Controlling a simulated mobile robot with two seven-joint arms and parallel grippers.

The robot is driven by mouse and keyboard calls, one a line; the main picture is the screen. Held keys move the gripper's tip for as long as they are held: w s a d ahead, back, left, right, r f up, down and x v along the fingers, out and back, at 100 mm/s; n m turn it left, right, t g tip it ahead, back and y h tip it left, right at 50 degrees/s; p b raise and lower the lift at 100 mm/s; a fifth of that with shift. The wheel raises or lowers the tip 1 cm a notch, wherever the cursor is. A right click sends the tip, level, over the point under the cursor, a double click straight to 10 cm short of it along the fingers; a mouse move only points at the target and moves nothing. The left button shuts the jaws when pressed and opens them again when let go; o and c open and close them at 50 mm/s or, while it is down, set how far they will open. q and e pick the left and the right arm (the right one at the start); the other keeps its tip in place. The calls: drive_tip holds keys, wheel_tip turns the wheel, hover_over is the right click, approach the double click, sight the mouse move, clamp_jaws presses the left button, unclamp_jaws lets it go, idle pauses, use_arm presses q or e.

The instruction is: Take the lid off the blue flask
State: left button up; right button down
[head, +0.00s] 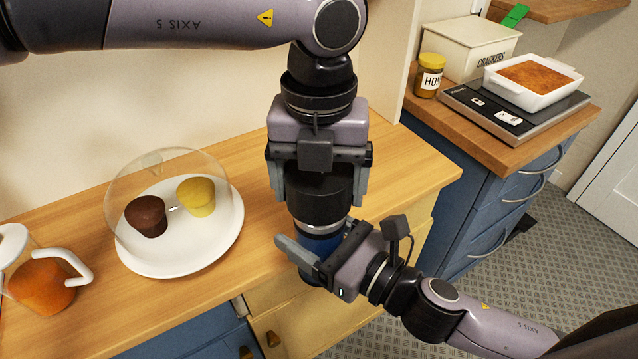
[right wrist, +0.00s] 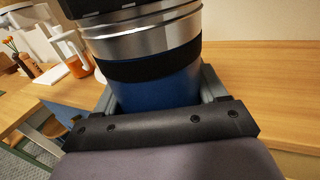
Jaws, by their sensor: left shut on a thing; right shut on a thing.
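The blue flask (head: 313,244) is upright, with a steel collar and a black band that show in the right wrist view, above its blue body (right wrist: 160,92). Its black lid (head: 318,205) is at the top, directly above the collar; whether it is still seated I cannot tell. My left gripper (head: 319,190) comes down from above and is shut on the lid, one finger on each side. My right gripper (head: 318,250) reaches in from the lower right and is shut around the blue body. The flask's lower part is partly hidden by this gripper.
A white plate (head: 170,262) with a brown and a yellow muffin under a clear dome stands left on the wooden counter. A jug of orange liquid (head: 45,285) is at far left. A honey jar (head: 430,76), crackers box (head: 468,45) and white baking dish (head: 533,85) sit back right.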

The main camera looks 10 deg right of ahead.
use_arm(q)
drive_tip(key=shift+r, duration=0.4)
drive_tip(key=shift+r, duration=0.1)
use_arm(e)
drive_tip(key=shift+r, duration=0.1)
